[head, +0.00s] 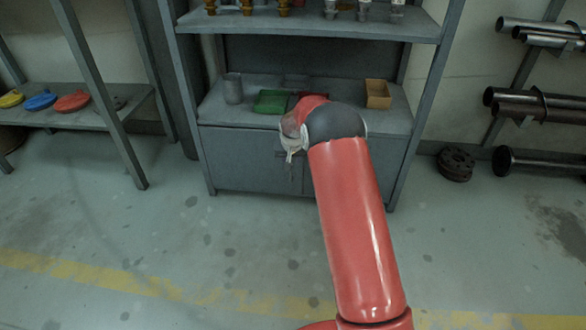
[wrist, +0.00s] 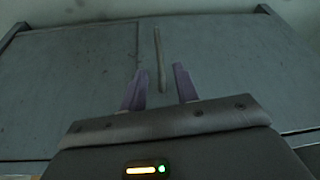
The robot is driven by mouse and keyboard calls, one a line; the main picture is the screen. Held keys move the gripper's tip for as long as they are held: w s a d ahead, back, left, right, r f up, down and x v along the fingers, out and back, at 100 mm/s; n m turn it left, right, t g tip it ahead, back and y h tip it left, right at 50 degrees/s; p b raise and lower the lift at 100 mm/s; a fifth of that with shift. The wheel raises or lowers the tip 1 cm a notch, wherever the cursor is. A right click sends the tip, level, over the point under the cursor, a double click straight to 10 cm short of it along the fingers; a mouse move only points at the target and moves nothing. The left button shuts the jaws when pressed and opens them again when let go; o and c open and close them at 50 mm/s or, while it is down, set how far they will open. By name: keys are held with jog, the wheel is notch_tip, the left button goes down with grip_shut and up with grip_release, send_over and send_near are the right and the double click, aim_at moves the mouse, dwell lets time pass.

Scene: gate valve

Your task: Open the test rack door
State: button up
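The grey test rack (head: 207,110) stands ahead, with a closed lower cabinet whose door front (head: 235,160) shows left of my arm. In the wrist view the grey door panel (wrist: 215,65) fills the picture, with a vertical seam left of centre. A slim upright bar handle (wrist: 158,50) stands just right of that seam. My gripper (wrist: 160,72) is open, its two purple fingers apart. The handle's lower end lies between the fingertips in the picture; neither finger visibly touches it.
The rack top holds a grey cup (head: 233,88), a green tray (head: 271,102) and a tan box (head: 378,94). A low shelf with coloured discs (head: 72,101) stands left. Pipes (head: 535,105) and dark flanges (head: 455,163) are right. The floor before the rack is clear.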

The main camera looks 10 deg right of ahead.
jog(key=b, duration=0.1)
send_over(291, 181)
jog(key=f, duration=0.7)
jog(key=shift+w, duration=0.25)
grip_shut()
